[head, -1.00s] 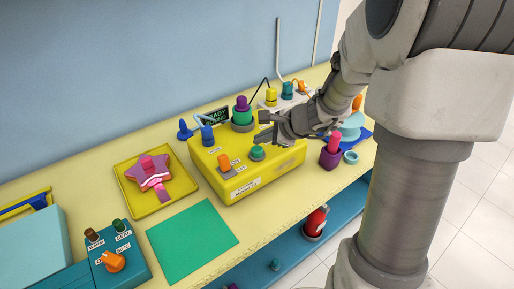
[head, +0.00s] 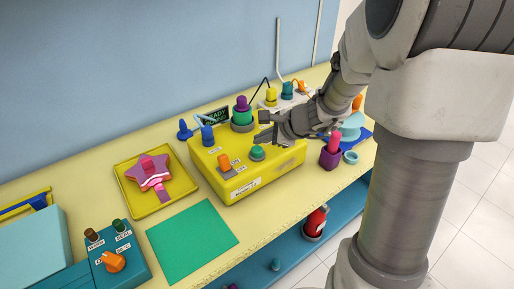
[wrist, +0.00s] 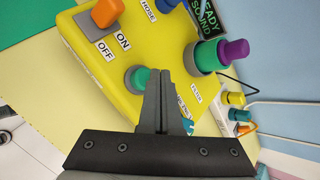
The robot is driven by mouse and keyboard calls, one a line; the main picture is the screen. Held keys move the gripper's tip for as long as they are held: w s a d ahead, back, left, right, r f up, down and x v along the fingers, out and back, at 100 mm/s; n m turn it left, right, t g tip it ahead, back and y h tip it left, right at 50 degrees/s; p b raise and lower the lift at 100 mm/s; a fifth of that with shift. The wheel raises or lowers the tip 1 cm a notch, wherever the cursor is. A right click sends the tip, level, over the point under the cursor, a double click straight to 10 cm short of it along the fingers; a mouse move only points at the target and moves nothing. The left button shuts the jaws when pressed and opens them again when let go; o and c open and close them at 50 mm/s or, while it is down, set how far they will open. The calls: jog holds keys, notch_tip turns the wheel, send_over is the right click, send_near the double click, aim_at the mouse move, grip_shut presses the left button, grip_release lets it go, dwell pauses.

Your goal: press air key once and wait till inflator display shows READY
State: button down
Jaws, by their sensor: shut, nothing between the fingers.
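The yellow inflator (head: 262,182) sits on the table; it also shows in the wrist view (wrist: 92,68). A round green key (head: 257,153) is on its top, seen in the wrist view (wrist: 137,79) beside my fingertips. Its label is not readable. The inflator display (head: 214,116) is a dark panel with green letters reading READY and a second line; the wrist view shows part of it (wrist: 208,20), with "ADY" and "SOUND". My gripper (head: 260,139) is shut and empty, just above the green key; its tips (wrist: 159,72) appear apart from the key, though contact is hard to judge.
A yellow tray (head: 136,203) with a pink star balloon (head: 150,171) and a green mat (head: 190,245) lie left.

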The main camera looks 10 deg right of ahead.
aim_at(261, 150)
jog(key=shift+f, duration=0.2)
jog(key=shift+f+b, duration=0.3)
jog(key=shift+b, duration=0.3)
jog(key=shift+f+b, duration=0.9)
jog(key=shift+b, duration=0.1)
dwell(0.8)
jog(key=shift+r, duration=0.1)
jog(key=shift+r+p, duration=1.1)
jog(key=shift+r, duration=0.15)
notch_tip(261, 150, up, 5)
jog(key=p, duration=0.4)
jog(key=shift+r, duration=0.1)
dwell(0.5)
